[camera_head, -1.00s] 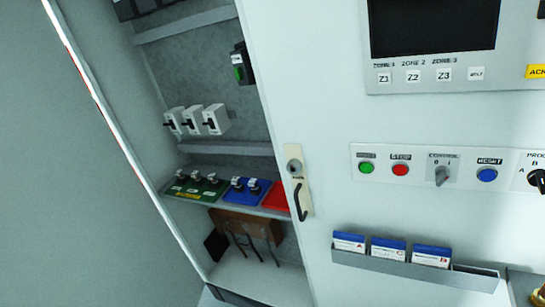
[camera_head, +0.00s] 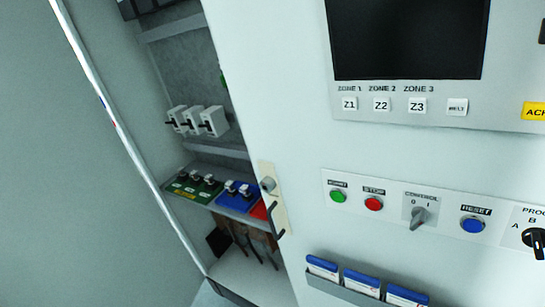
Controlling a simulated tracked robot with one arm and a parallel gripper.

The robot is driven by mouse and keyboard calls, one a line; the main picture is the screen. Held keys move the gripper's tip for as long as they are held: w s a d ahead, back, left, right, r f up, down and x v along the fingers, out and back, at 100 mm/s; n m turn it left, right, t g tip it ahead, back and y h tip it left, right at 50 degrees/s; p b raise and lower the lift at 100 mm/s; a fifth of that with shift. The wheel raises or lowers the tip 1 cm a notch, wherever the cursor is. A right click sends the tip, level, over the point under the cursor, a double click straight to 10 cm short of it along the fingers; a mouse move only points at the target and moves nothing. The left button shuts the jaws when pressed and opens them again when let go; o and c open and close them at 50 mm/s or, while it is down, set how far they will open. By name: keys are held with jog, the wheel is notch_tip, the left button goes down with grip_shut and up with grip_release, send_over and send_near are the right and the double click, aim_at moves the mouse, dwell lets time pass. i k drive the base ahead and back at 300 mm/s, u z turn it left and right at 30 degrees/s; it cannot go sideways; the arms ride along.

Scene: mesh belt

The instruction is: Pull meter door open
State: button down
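A white cabinet door (camera_head: 300,130) fills the middle and right of the view. Near its left edge is a pale latch plate with a round lock (camera_head: 268,184) and a dark curved handle (camera_head: 277,221) below it. Left of the door's edge the cabinet's inside is exposed, so the door does not cover this part. No label naming the meter door is readable. My gripper is not in view, and nothing is seen touching the handle.
Inside stand white switches (camera_head: 213,121) and a shelf with green (camera_head: 190,187) and blue (camera_head: 238,198) blocks. The door front carries a dark screen (camera_head: 405,38), a button strip (camera_head: 395,210) and a card rack (camera_head: 345,285). The left side is bare grey.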

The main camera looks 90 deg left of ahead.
aim_at(81, 225)
jog(key=u, duration=1.95)
jog(key=i, duration=0.1)
jog(key=u, duration=3.1)
jog(key=k, duration=0.85)
jog(key=u, duration=0.15)
jog(key=i, duration=0.8)
jog(key=z, duration=0.05)
